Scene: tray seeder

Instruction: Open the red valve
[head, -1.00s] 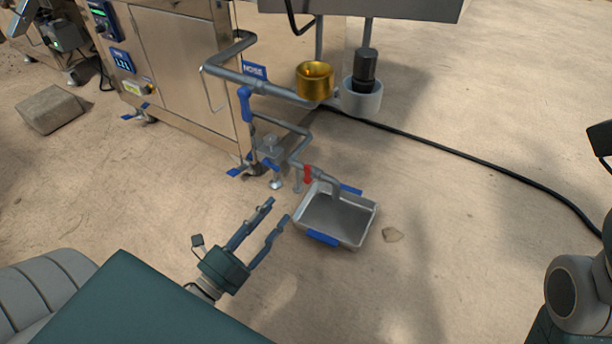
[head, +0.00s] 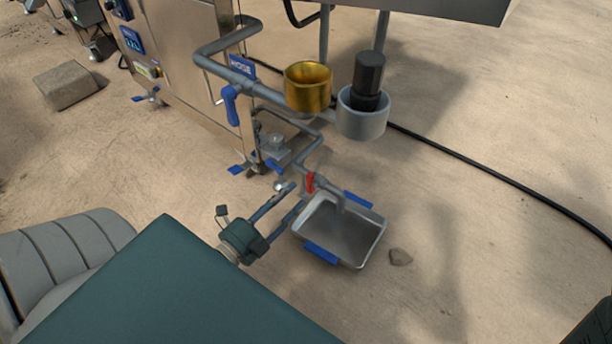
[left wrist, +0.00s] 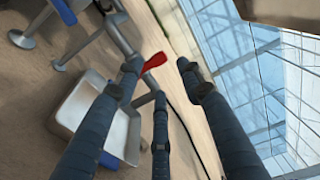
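The red valve (head: 310,182) is a small red handle on the grey pipe just above the metal tray; it stands roughly upright in the head view. It also shows in the left wrist view (left wrist: 155,62), between my fingertips in the picture. My left gripper (head: 292,196) is open, with its fingertips just left of the valve. In the left wrist view my left gripper (left wrist: 158,68) has its fingers spread, and I see no clear contact with the handle. My right gripper is not visible; only a dark part of my right side shows at the lower right corner.
The metal tray (head: 318,211) with blue handles sits on the ground under the spout. A blue valve handle (head: 231,105), a brass cup (head: 307,88) and a grey cup (head: 361,119) are on the pipework above. A black cable (head: 480,176) crosses the ground.

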